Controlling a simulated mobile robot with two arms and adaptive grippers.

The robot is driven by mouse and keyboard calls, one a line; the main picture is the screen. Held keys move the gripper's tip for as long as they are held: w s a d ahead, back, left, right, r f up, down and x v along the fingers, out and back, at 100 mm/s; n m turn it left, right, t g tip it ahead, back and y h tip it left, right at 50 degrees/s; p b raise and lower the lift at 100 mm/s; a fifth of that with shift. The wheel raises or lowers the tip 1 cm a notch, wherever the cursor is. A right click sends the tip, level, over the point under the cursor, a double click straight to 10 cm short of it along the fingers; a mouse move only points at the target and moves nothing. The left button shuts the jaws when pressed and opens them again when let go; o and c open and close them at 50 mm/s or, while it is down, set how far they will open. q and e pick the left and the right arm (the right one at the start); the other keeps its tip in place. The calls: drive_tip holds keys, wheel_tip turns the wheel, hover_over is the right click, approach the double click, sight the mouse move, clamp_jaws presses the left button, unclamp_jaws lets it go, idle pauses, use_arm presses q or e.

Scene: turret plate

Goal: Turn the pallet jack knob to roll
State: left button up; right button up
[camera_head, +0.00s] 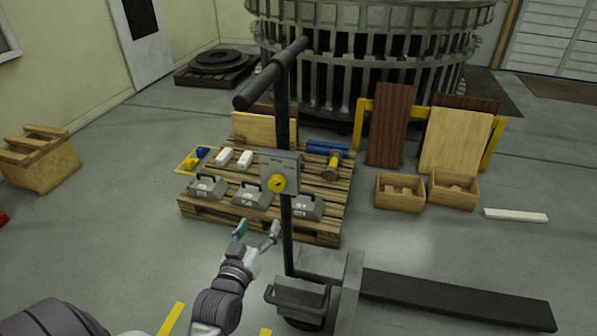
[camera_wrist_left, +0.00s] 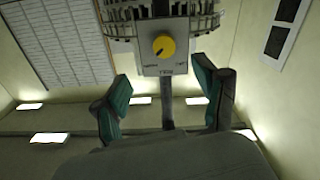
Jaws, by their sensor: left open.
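The pallet jack knob (camera_head: 277,183) is a yellow round knob on a grey panel (camera_head: 290,165) fixed to the dark post of the pallet jack (camera_head: 283,110). The knob also shows in the left wrist view (camera_wrist_left: 163,46), ahead of the fingers, with a dark mark on it and small lettering below that I cannot read for sure. My left gripper (camera_head: 257,232) is open and empty, below and a little left of the knob in the head view, apart from it. Its two teal-padded fingers (camera_wrist_left: 165,98) are spread wide in the wrist view. My right gripper is not in view.
A wooden pallet (camera_head: 215,208) behind the post carries grey weights (camera_head: 250,195), white blocks and tools. Two wooden boxes (camera_head: 400,203) stand right of it. The jack's dark fork (camera_head: 455,298) runs along the floor to the right.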

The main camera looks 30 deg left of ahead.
sight(275, 186)
use_arm(q)
drive_tip(key=x, duration=0.9)
drive_tip(key=r+x, duration=0.1)
drive_tip(key=x, duration=0.3)
drive_tip(key=shift+w+a, duration=0.3)
drive_tip(key=shift+a, duration=0.05)
